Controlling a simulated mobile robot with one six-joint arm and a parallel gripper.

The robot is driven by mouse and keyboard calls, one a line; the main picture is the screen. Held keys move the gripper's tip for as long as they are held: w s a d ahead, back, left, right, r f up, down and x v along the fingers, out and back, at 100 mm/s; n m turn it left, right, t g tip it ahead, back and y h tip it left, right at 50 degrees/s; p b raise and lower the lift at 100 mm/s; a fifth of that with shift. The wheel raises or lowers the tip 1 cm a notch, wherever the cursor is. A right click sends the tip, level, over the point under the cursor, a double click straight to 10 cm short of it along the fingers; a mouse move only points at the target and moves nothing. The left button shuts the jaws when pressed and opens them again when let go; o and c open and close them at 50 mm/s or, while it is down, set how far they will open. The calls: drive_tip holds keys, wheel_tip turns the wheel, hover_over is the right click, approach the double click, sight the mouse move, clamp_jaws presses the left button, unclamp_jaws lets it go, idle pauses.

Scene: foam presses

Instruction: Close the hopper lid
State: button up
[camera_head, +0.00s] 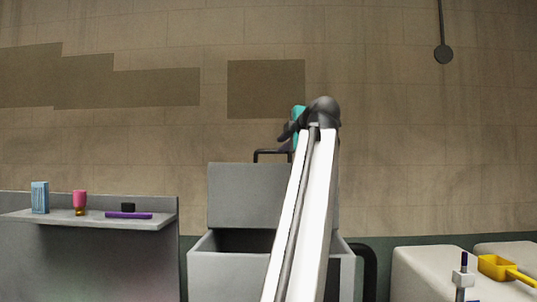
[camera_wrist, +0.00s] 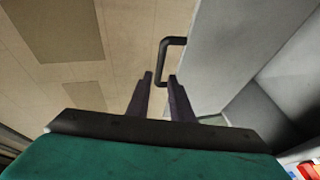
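The hopper (camera_head: 230,267) is a grey box in the middle of the head view, with a dark opening. Its grey lid (camera_head: 240,197) stands raised, about upright, at the back. A black bar handle (camera_head: 270,152) sits on the lid's top edge; it also shows in the wrist view (camera_wrist: 164,55), beside the lid's grey face (camera_wrist: 225,45). My gripper (camera_wrist: 160,76) has its two dark fingers apart, with the handle's lower end at or between the tips. I cannot tell whether they touch it. In the head view my arm hides part of the lid and most of the gripper.
At right are pale blocks (camera_head: 430,275) and a yellow scoop (camera_head: 495,267).

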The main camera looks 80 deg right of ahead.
drive_tip(key=shift+d, duration=0.1)
idle(0.4)
drive_tip(key=p+x, duration=0.5)
drive_tip(key=x, duration=0.8)
drive_tip(key=shift+d, duration=0.25)
drive_tip(key=shift+w, duration=0.1)
clamp_jaws()
